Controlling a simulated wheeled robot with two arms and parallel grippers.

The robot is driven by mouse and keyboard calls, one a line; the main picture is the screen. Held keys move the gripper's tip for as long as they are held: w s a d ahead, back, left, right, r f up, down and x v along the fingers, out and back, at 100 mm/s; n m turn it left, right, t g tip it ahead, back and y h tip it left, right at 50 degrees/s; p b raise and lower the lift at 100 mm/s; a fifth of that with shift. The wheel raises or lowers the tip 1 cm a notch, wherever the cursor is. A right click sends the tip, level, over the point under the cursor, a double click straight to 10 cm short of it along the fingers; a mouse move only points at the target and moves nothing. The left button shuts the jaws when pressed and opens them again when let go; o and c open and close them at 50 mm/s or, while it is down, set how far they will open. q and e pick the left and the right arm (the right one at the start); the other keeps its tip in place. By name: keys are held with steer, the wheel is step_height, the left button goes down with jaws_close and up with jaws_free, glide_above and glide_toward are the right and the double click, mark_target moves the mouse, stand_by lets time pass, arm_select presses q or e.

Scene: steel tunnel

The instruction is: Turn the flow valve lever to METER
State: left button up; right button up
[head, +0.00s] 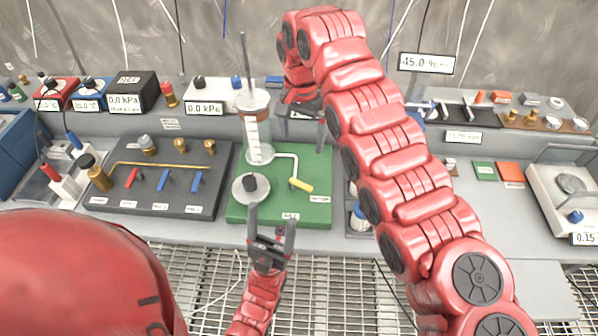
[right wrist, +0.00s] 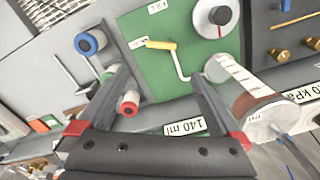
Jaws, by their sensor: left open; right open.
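A yellow-handled lever (head: 301,185) sits on the green board (head: 238,213), at the end of a white pipe from a graduated cylinder (head: 257,125). It also shows in the right wrist view (right wrist: 160,44). A black knob on a grey disc (head: 262,190) stands left of the lever. My left gripper (head: 270,222) is open and empty at the board's front edge. My right gripper (head: 303,115) is open above the board's back edge, partly hidden by my arm; its fingers (right wrist: 158,72) touch nothing visible.
A dark panel (head: 120,200) with red and blue levers and a brass pipe lies left. Boxes with displays (head: 133,92) line the back shelf. A scale (head: 560,195) stands right. The cylinder stands close to my right gripper. Metal grating lies in front.

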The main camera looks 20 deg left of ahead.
mark_target(301, 183)
step_height(301, 183, down, 16)
steer(key=p, duration=0.3)
steer(key=shift+w+a+f+p, duration=0.1)
steer(key=shift+f+p, duration=0.1)
steer(key=shift+p, duration=0.1)
